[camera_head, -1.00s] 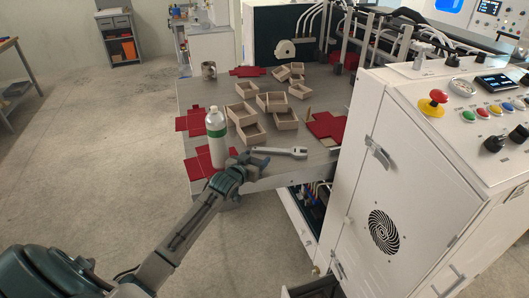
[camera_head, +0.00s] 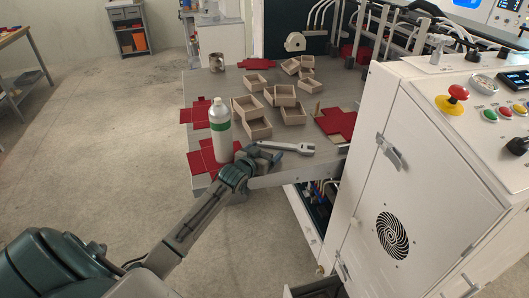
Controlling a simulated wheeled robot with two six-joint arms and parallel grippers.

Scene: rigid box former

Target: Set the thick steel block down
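My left gripper (camera_head: 260,158) is at the near edge of the grey table (camera_head: 205,88), just right of a white bottle with a green band (camera_head: 220,132) and close to the handle end of a steel wrench (camera_head: 290,147). Its fingers are small and dark here, and I cannot tell whether they are open or shut on something. I cannot make out a thick steel block in this view; it may be hidden by the gripper. My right gripper is not in view.
Several open cardboard boxes (camera_head: 252,128) stand mid-table among red flat blanks (camera_head: 338,122). A metal cup (camera_head: 217,62) stands at the back left. A white machine cabinet (camera_head: 400,170) with a red emergency button (camera_head: 453,97) borders the right.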

